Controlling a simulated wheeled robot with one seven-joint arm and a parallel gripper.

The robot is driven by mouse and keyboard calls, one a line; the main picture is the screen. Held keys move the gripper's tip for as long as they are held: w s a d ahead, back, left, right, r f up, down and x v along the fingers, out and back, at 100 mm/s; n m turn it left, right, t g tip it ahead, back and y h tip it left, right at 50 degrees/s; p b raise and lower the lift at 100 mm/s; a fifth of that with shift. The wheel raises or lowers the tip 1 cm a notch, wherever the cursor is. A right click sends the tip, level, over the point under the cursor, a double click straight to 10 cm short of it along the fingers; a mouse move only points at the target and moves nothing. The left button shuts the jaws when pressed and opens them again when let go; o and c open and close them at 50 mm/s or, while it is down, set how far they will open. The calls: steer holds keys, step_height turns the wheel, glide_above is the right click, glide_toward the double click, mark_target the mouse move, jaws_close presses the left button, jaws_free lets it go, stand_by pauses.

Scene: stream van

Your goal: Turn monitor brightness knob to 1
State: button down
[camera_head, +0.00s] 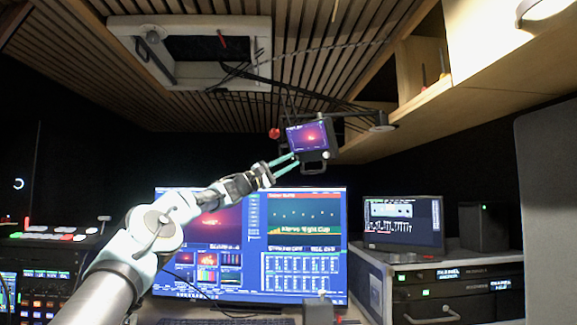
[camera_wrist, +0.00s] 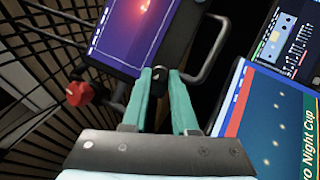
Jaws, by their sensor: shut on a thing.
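A small monitor (camera_head: 308,137) hangs on an arm above the desk, its lit screen showing a purple and orange picture. It also shows tilted at the top of the wrist view (camera_wrist: 120,32), with a handle (camera_wrist: 212,62) on its frame. My gripper (camera_head: 290,162) reaches up to the monitor's lower left edge. In the wrist view its teal fingers (camera_wrist: 160,76) are closed around a dark knob (camera_wrist: 159,82) on the monitor's edge. The fingers cover the knob's sides, and no number or mark on it is readable.
A red knob (camera_head: 274,133) sits on the mount left of the monitor; it also shows in the wrist view (camera_wrist: 78,94). A large screen (camera_head: 300,215) stands below, with a laptop-like display (camera_head: 403,222) to the right. A wooden shelf (camera_head: 425,107) overhangs at right.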

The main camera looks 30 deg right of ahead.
steer(key=shift+n, duration=0.6)
steer(key=c, duration=0.7)
jaws_free()
steer(key=shift+a+f+b, duration=0.3)
steer(key=shift+f+b, duration=0.05)
steer(key=shift+b, duration=0.3)
steer(key=b+v, duration=0.6)
steer(key=v, duration=0.4)
steer(key=shift+d, duration=0.1)
